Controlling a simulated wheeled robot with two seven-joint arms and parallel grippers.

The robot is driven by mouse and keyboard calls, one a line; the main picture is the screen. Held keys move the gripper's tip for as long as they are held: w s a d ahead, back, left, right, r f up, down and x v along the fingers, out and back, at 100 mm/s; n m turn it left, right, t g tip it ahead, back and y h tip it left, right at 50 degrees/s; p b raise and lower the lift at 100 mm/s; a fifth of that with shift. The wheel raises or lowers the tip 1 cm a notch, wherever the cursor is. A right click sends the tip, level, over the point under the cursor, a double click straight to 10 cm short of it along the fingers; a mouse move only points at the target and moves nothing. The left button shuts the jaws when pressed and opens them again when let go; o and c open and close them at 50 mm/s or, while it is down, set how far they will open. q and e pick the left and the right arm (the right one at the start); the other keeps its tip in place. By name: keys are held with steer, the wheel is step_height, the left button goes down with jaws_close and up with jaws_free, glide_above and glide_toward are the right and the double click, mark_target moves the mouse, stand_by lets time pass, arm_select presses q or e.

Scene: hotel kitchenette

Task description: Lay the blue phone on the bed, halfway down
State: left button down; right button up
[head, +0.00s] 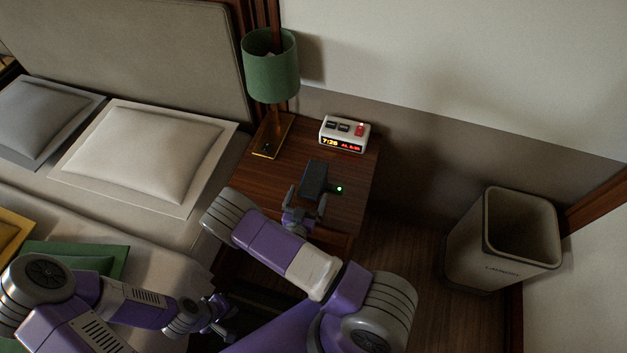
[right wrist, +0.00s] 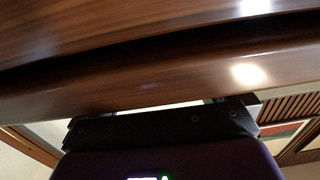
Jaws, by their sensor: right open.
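The blue phone (head: 315,178) looks like a dark blue slab on the wooden nightstand (head: 285,185), in front of the clock. My right gripper (head: 305,207) is open at the nightstand's front edge, just below the phone in the picture. I see no phone between its fingers, and contact cannot be told. The bed (head: 160,237) fills the left side. My left gripper (head: 217,313) is low beside the bed; its jaw opening is unclear.
A green lamp (head: 271,72) and a white alarm clock (head: 345,134) stand on the nightstand. A bin (head: 500,245) stands on the floor at right. A white pillow (head: 150,150), a grey pillow (head: 38,118) and a green cushion (head: 75,256) lie on the bed.

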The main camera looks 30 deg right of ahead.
steer(key=shift+w, duration=0.1)
steer(key=c, duration=1.2)
step_height(320, 180, up, 10)
steer(key=p, duration=0.4)
steer(key=shift+r, duration=0.15)
steer(key=w+a+r+n+t+y+p, duration=0.1)
steer(key=a+r+n+t+y, duration=0.1)
steer(key=a+r+n+y, duration=0.1)
steer(key=w+a+r+n+t+y+p, duration=0.1)
steer(key=w+a+r+n+t+y, duration=0.1)
steer(key=y, duration=0.4)
steer(key=w+a+r+n+t+y+p, duration=0.2)
steer(key=a+r+n+y, duration=0.1)
steer(key=r, duration=0.3)
steer(key=shift+w+a+n+y, duration=0.2)
steer(key=shift+a+n+y, duration=0.1)
steer(key=shift+n+y, duration=0.45)
